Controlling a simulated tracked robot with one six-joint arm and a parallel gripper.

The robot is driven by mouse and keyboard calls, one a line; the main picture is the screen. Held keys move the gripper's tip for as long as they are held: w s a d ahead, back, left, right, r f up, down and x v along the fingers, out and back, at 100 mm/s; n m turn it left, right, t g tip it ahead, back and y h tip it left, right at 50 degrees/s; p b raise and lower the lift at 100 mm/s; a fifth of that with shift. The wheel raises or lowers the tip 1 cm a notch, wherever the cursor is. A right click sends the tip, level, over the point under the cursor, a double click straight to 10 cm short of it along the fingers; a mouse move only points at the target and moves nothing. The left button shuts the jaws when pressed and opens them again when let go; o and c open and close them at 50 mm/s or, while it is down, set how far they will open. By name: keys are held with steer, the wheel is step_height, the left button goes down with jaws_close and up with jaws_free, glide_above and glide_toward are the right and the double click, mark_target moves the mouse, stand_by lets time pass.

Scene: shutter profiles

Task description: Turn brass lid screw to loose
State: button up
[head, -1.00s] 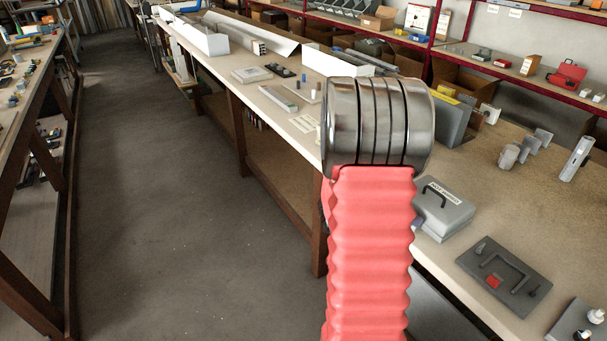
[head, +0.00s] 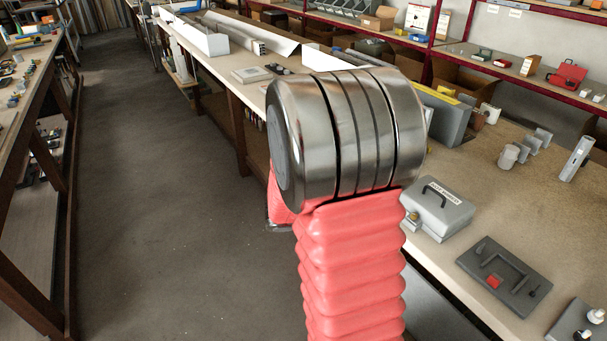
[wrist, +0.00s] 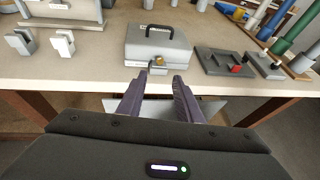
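A grey metal case (head: 440,212) with a black handle and a label on its lid stands on the bench at the right in the head view. In the wrist view the case (wrist: 172,50) is straight ahead, and a small brass part (wrist: 160,61), apparently the lid screw, sits at its front. Its slot or turn position is too small to tell. My gripper (wrist: 161,77) is open and empty. Its two dark fingers point at the case, apart from it, with the brass part roughly between their tips in the picture. My gripper is hidden in the head view.
A dark plate with a handle and a red block (head: 493,281) lies right of the case. Grey metal brackets (wrist: 63,42) stand left of it in the wrist view. The bench front edge (wrist: 90,85) runs below the case. The aisle floor is clear.

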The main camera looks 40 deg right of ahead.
steer(key=w+a+r+n+t+y, duration=0.1)
steer(key=w+a+r+n+t, duration=0.2)
steer(key=w+n, duration=0.4)
steer(key=w+a+r+n+t, duration=0.3)
steer(key=w+a+n+t, duration=0.2)
steer(key=w, duration=0.5)
steer(key=shift+r+n+t+y, duration=0.4)
steer(key=shift+n+t, duration=1)
steer(key=shift+t, duration=0.2)
